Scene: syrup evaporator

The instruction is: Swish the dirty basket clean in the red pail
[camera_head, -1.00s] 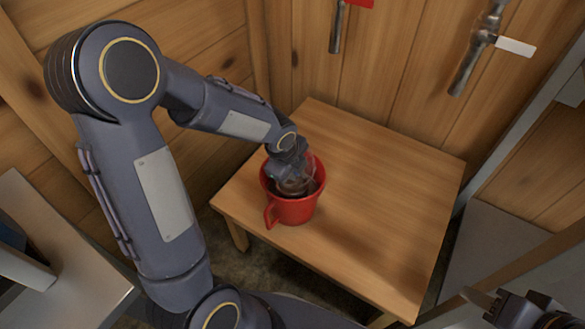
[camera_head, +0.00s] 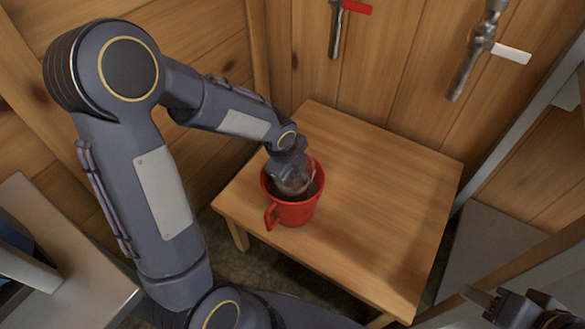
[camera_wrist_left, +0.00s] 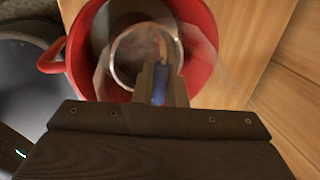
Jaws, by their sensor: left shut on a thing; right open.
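The red pail (camera_head: 292,212) stands on the left part of a small wooden table, its handle toward the lower left. In the left wrist view the pail (camera_wrist_left: 203,45) surrounds a round, metal-rimmed basket (camera_wrist_left: 138,52) with a brownish inside. My left gripper (camera_head: 290,178) reaches down into the pail's mouth. In the left wrist view its fingers (camera_wrist_left: 160,80) are shut at the basket's near side. The basket's lower part and the pail's bottom are hidden. My right gripper (camera_head: 482,299) is open and empty at the lower right, away from the pail.
The wooden table (camera_head: 385,200) is bare right of the pail. Two metal taps hang on the plank wall behind, one with a red lever (camera_head: 357,8), one with a white lever (camera_head: 512,53). A metal surface (camera_head: 65,280) lies at the lower left.

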